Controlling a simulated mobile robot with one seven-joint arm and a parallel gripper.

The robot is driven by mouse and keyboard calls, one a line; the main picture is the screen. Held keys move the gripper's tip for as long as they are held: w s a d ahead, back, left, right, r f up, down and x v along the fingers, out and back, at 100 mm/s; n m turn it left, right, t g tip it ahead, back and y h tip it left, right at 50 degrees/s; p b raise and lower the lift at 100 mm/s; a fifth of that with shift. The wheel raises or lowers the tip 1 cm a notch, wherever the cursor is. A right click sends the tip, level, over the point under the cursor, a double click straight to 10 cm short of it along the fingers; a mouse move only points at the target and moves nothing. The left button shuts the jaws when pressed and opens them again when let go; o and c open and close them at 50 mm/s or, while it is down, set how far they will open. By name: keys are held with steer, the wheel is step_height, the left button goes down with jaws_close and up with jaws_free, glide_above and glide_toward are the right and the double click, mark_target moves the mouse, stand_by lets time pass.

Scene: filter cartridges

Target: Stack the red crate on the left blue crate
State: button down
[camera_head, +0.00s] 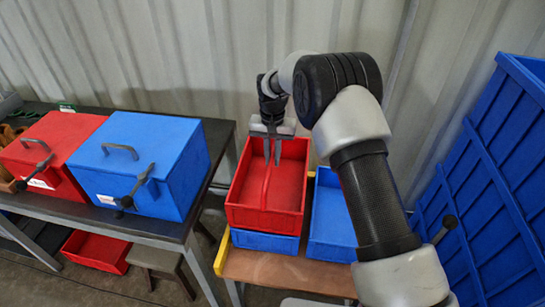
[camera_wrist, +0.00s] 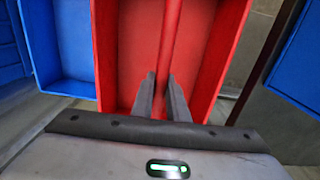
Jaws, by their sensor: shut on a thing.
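The red crate (camera_head: 262,219) has a central bar handle and sits upright directly above the left blue crate (camera_head: 264,242), whose front wall shows below it. The two look lined up, with the blue crate's inside hidden; I cannot tell whether the red crate rests fully on it or hangs slightly above. My gripper (camera_head: 272,158) points down and is shut on the red crate's handle. In the wrist view the fingers (camera_wrist: 161,92) straddle this handle, with the red crate (camera_wrist: 121,45) around them. The right blue crate (camera_head: 331,222) stands close beside, partly behind my arm.
The crates stand on a brown wooden bench (camera_head: 285,271). At left, a dark table (camera_head: 150,226) carries a red box (camera_head: 62,137) and a blue box (camera_head: 150,150) with handles. Another red crate (camera_head: 95,252) is under it. A large blue container (camera_head: 490,190) stands at right.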

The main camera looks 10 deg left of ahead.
steer(key=shift+f+b, duration=0.35)
steer(key=shift+f, duration=0.35)
steer(key=c, duration=1.7)
jaws_free()
steer(key=shift+o, duration=0.2)
steer(key=shift+f, duration=0.1)
step_height(320, 180, up, 18)
steer(key=p, duration=0.1)
steer(key=shift+f+p, duration=0.2)
steer(key=shift+p, duration=0.15)
